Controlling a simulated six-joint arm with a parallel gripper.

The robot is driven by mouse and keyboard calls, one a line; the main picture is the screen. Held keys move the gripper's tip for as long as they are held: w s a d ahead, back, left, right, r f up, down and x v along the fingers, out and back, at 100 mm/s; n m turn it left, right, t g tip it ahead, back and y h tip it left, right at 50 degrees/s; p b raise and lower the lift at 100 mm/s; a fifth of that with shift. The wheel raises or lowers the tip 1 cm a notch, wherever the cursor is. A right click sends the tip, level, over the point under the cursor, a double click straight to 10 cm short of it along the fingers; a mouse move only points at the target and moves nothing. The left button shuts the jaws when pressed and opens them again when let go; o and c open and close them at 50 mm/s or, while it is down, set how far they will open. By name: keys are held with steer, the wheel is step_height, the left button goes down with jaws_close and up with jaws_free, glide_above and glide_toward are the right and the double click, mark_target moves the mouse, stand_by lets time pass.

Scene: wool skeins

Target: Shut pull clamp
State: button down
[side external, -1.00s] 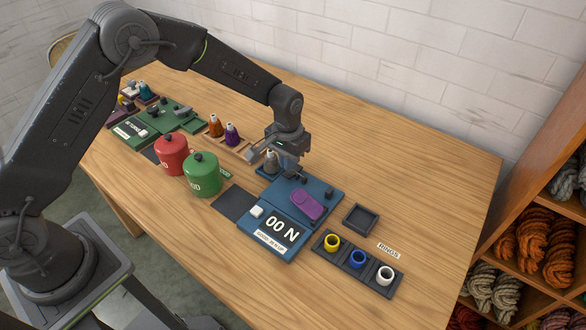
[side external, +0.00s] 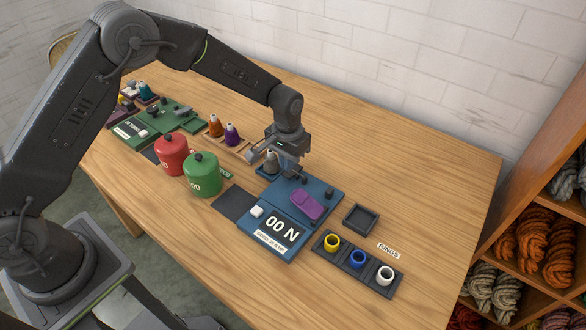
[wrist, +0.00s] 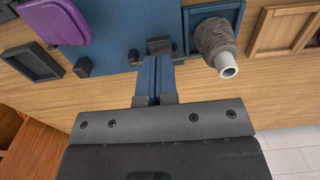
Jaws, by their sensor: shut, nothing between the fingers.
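In the wrist view, a small dark clamp-like block (wrist: 160,46) stands at the edge of the blue plate (wrist: 105,22). My gripper (wrist: 154,62) has its two blue fingers together with nothing between them. Its tips are right beside the dark block; I cannot tell whether they touch it. In the side view my gripper (side external: 292,172) is low over the tester's far end and hides that part, so the clamp's state is unclear.
A grey cone of yarn (wrist: 214,40) stands close beside my fingers. Green (side external: 203,176) and red (side external: 171,155) canisters stand left of the tester. A rack of rings (side external: 357,259) and an empty dark tray (side external: 361,219) lie to its right.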

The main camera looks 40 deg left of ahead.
steer(key=shift+f, duration=1.35)
stand_by(0.5)
steer(key=shift+r, duration=3.5)
steer(key=shift+a+r, duration=0.1)
steer(key=shift+r, duration=0.25)
steer(key=s+a+r+t, duration=0.1)
steer(key=s+a+r, duration=0.1)
steer(key=s+r, duration=0.45)
steer(key=s+a+r+t, duration=0.2)
steer(key=s+r, duration=0.2)
steer(key=r, duration=0.6)
steer(key=s+a+r+t, duration=0.1)
steer(key=s+a+r, duration=0.1)
steer(key=s, duration=0.7)
steer(key=s+a+r+t, duration=0.1)
steer(key=s+r, duration=0.1)
steer(key=s, duration=0.7)
steer(key=shift+s+a+t, duration=0.25)
steer(key=shift+a+t, duration=0.05)
steer(key=shift+a, duration=0.1)
